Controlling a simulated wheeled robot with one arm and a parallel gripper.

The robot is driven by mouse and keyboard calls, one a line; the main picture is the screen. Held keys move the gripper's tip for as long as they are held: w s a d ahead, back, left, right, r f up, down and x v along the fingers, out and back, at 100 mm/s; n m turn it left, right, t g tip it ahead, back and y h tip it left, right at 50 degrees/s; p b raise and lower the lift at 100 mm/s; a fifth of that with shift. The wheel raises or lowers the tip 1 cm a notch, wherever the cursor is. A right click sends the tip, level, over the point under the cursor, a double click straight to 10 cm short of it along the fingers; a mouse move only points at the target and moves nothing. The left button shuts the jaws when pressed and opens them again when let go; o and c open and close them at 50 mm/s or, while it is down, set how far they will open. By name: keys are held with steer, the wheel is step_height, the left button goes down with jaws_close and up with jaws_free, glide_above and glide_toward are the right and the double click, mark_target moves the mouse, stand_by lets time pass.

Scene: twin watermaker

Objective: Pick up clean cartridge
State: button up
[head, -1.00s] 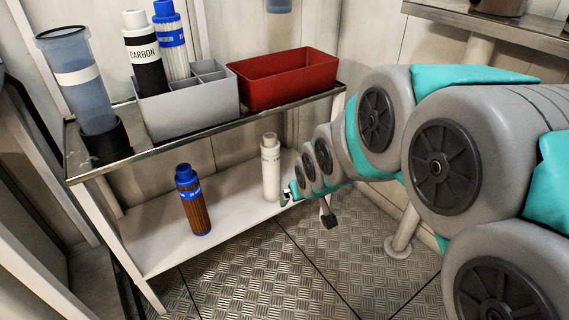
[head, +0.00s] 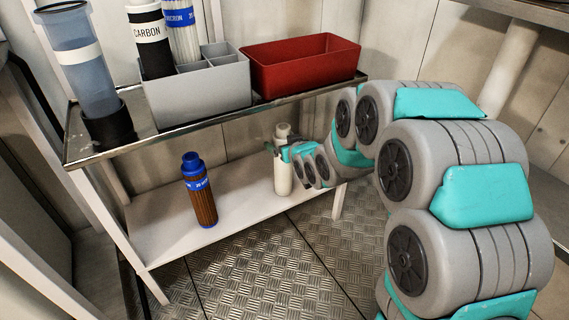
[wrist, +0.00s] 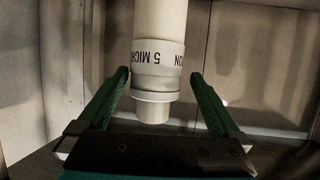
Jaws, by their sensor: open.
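A plain white cartridge (head: 283,177) stands upright on the lower shelf. Its band reads "5 MICRON" and shows upside down in the wrist view (wrist: 160,57). My gripper (wrist: 160,76) is open, with one green finger on each side of the cartridge near its capped end. Gaps show between the fingers and the cartridge. In the head view my gripper (head: 275,146) is at the cartridge's upper part, partly hidden by my arm. A brown cartridge with blue caps (head: 200,198) stands to the left on the same shelf. A white cartridge with a blue band (head: 181,30) stands in the grey bin.
The upper shelf holds a clear blue housing (head: 77,62) in a black base, the grey divided bin (head: 203,97) with a black CARBON cartridge (head: 150,42), and a red bin (head: 303,72). The upper shelf's metal edge (head: 220,122) overhangs the lower shelf (head: 165,243). Bare shelf lies between the two lower cartridges.

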steer(key=x, duration=0.5)
steer(key=shift+w+d+f+b, duration=0.15)
steer(key=shift+d+f+b, duration=0.15)
steer(key=shift+f+b, duration=0.05)
steer(key=shift+c, duration=0.2)
jaws_close()
stand_by(0.4)
